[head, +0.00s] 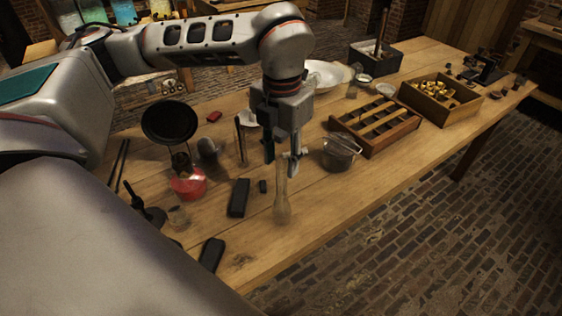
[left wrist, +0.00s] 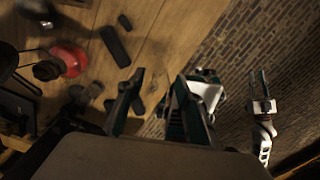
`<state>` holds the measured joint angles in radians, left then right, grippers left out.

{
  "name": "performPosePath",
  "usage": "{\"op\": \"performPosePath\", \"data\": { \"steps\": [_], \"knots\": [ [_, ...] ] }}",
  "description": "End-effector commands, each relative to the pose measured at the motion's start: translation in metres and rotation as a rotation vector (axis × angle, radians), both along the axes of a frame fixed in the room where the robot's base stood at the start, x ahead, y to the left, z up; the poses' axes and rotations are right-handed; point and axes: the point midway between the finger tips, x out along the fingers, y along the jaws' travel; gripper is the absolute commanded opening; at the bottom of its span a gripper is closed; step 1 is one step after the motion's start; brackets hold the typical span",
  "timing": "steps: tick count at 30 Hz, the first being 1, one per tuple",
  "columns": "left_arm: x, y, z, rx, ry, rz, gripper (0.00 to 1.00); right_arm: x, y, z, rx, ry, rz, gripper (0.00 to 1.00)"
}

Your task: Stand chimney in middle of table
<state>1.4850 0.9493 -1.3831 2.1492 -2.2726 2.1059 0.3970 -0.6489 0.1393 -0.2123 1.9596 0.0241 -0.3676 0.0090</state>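The clear glass chimney (head: 282,208) is upright near the front edge of the table (head: 310,215), with a bulging lower part and a narrow neck. My left gripper (head: 281,158) points down over it in the head view. Its fingers are apart, with the neck's top at the level of the fingertips; I cannot tell whether the neck is between them or in front. The left wrist view also shows these fingers (left wrist: 157,95) apart, and I cannot make out the glass there. My right gripper (left wrist: 262,85) appears only in the left wrist view, over the brick floor, its fingers apart.
A black block (head: 238,197) and a small black piece (head: 263,186) lie left of the chimney. A glass pot (head: 340,152) stands to its right, before a divided wooden tray (head: 400,131). A red container (head: 188,184) is further left. The front edge right of the chimney is bare.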

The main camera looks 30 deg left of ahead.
Motion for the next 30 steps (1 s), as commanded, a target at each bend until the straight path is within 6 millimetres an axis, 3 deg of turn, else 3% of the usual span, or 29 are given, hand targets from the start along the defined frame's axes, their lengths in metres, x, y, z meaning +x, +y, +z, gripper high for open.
{"op": "performPosePath", "data": {
  "steps": [9, 15, 21, 30],
  "knots": [
    [0.001, -0.001, 0.066, 0.001, -0.005, 0.0, 0.35, 0.0, 0.0, -0.003, 0.0, 0.001, 0.0, 0.22],
    [0.001, -0.001, 0.096, 0.001, -0.003, 0.001, 0.35, 0.0, 0.0, -0.003, 0.0, 0.0, 0.0, 0.22],
    [0.0, -0.001, 0.106, 0.0, 0.0, 0.0, 0.35, 0.001, 0.0, -0.002, 0.001, -0.003, 0.0, 0.22],
    [0.0, -0.001, 0.107, 0.0, 0.001, 0.0, 0.35, 0.001, 0.0, -0.001, 0.001, -0.004, 0.0, 0.22]
  ]
}}
